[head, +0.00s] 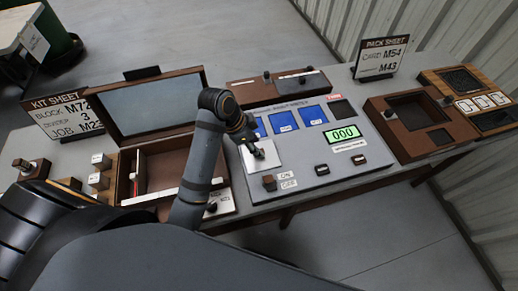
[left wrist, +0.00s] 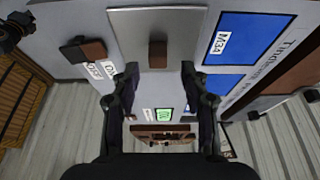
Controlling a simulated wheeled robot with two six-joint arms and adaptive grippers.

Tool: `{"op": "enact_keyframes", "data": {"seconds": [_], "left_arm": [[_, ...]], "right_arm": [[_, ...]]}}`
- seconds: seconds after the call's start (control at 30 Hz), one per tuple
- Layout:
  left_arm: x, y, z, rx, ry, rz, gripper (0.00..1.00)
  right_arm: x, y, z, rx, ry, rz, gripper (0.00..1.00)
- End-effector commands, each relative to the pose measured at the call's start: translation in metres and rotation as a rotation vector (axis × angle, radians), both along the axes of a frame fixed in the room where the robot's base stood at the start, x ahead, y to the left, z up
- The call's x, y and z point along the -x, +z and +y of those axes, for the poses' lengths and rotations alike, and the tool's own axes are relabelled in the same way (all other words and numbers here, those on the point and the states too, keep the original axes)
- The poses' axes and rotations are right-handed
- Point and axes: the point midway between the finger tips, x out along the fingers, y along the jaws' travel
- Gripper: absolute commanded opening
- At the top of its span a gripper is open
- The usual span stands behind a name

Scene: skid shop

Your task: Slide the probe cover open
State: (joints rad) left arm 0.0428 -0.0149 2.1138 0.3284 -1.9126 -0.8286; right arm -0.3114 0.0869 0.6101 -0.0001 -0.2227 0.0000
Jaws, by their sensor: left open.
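A pale metal plate with a small brown knob, which looks like the probe cover (head: 268,158), lies on the grey instrument panel (head: 318,168). It shows in the left wrist view as a flat plate (left wrist: 157,22) with the brown knob (left wrist: 157,53) near its lower edge. My left gripper (head: 256,151) is over the plate and partly hides it. In the left wrist view its two open fingers (left wrist: 159,70) stand either side of the knob's line, with nothing held between them. I cannot tell if they touch the plate. My right gripper is not in view.
Beside the plate are a brown ON/OFF switch (head: 269,183), blue cards (head: 284,121) and a green display (head: 343,134) reading 000. An open brown case (head: 148,107) stands left. A brown box (head: 422,120) and the PACK SHEET sign (head: 381,58) are right.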

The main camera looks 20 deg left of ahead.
Motion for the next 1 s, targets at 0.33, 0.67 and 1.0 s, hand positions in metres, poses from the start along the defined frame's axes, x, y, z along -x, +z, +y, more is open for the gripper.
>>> {"op": "enact_keyframes", "data": {"seconds": [0.33, 0.67, 1.0], "left_arm": [[-0.007, -0.029, -0.01, -0.001, -0.001, -0.001, 0.45], [-0.007, -0.029, -0.01, -0.001, -0.001, -0.001, 0.26], [-0.007, -0.029, -0.01, -0.001, 0.0, -0.001, 0.0]], "right_arm": [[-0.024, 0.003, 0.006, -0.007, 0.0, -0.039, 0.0], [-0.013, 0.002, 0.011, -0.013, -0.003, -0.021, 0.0], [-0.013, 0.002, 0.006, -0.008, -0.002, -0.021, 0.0]]}}
